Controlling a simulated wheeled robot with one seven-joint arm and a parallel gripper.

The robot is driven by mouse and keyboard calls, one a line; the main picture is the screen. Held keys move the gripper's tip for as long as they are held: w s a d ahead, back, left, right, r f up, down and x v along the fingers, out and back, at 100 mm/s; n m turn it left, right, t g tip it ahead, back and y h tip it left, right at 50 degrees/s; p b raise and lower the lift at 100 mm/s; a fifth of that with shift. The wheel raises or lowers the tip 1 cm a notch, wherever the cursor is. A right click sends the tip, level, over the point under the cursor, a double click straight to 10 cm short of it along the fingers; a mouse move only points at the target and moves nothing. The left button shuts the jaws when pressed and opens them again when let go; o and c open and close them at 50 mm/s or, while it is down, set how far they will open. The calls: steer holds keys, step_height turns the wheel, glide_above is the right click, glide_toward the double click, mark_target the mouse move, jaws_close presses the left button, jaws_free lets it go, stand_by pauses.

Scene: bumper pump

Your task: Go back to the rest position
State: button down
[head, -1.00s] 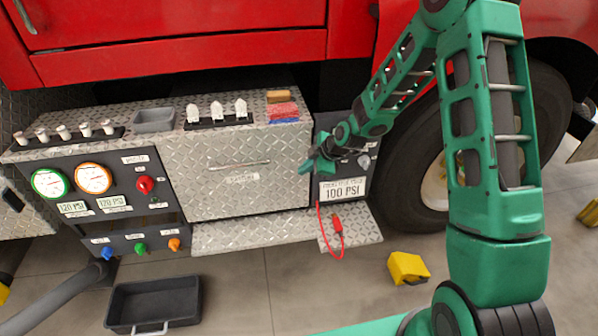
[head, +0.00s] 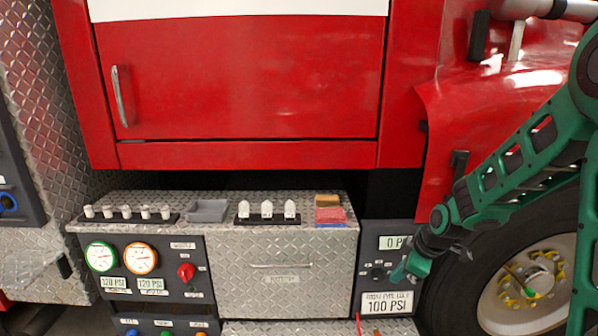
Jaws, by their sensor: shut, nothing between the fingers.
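My gripper (head: 400,273) is shut and empty at the end of my green arm, at the lower right in the head view. It is in front of the dark panel (head: 369,254) that bears a "0 P…" display and a "100 PSI" label. It covers part of that panel. I cannot tell whether it touches the panel. My arm reaches in from the right edge, in front of the truck's wheel.
The diamond-plate bumper (head: 240,268) carries a grey tray (head: 208,211), a row of white nozzles (head: 267,211) and stacked coloured pads (head: 329,212). A gauge panel (head: 165,261) is at left. The red truck body (head: 240,80) rises above. The wheel (head: 520,285) is behind my arm.

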steer(key=s+d+r+m+g, duration=0.1)
steer(key=s+d+r+m, duration=0.3)
steer(key=s, duration=0.7)
steer(key=s+d+r+m+g+h, duration=0.1)
steer(key=s+d+r+m, duration=0.3)
steer(key=s+m, duration=0.4)
steer(key=s+d+r+m+g+h, duration=0.1)
steer(key=s+d+r+m, duration=0.3)
steer(key=s, duration=1.1)
steer(key=d+m+g, duration=0.1)
steer(key=m, duration=0.1)
steer(key=shift+s+m, duration=0.3)
steer(key=shift+m, duration=0.1)
